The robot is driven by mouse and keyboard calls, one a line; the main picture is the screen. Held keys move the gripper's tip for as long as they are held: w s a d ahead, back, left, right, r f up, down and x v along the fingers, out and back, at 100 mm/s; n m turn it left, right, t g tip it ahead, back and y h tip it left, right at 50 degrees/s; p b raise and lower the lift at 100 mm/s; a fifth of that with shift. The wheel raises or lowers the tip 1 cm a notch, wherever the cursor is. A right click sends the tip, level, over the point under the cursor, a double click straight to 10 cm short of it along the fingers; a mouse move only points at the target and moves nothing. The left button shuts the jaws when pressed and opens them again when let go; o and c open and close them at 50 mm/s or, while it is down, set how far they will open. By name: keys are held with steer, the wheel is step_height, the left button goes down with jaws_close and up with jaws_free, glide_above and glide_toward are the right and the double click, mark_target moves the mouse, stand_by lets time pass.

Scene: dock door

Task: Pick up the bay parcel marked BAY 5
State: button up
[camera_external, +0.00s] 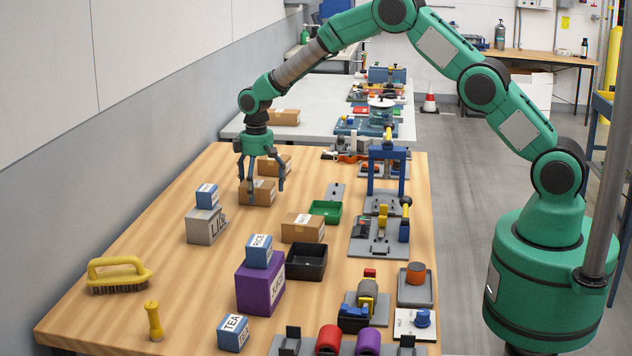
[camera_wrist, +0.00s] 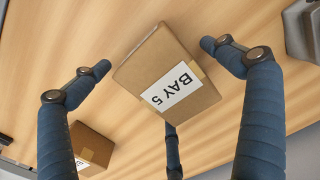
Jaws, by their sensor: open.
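The BAY 5 parcel (camera_wrist: 168,76) is a brown cardboard box with a white label reading BAY 5. In the external view the parcel (camera_external: 258,193) stands on the wooden table, below my gripper. My gripper (camera_external: 262,186) points down with its dark blue fingers spread around the parcel. In the wrist view my gripper (camera_wrist: 160,95) is open, with one finger at each side of the box and one at its lower edge. I see gaps between the side fingers and the box. Whether the lower finger touches it I cannot tell.
A brown box (camera_external: 274,164) stands just behind the parcel, and another (camera_external: 303,228) stands in front to the right. A grey box (camera_external: 206,226) with a blue box (camera_external: 207,196) on top is at the left. A green tray (camera_external: 325,211) lies to the right.

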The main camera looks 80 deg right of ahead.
mark_target(260, 182)
stand_by(0.4)
steer(key=c, duration=1.4)
steer(key=shift+c, duration=0.2)
steer(key=shift+r, duration=0.2)
steer(key=shift+r, duration=0.6)
steer(key=shift+s+a+r+p, duration=0.15)
steer(key=shift+r+p, duration=0.2)
steer(key=shift+r, duration=0.2)
steer(key=shift+s+d+r+p, duration=0.15)
steer(key=shift+r+p, duration=0.15)
steer(key=shift+r, duration=0.25)
steer(key=s+a, duration=0.1)
steer(key=s, duration=0.4)
steer(key=s+a+r+p, duration=0.1)
steer(key=s+a, duration=0.1)
steer(key=s, duration=0.2)
steer(key=s+a+p, duration=0.1)
steer(key=s, duration=0.4)
steer(key=shift+s+a+r, duration=0.15)
steer(key=shift+s+a, duration=0.15)
steer(key=shift+a, duration=0.1)
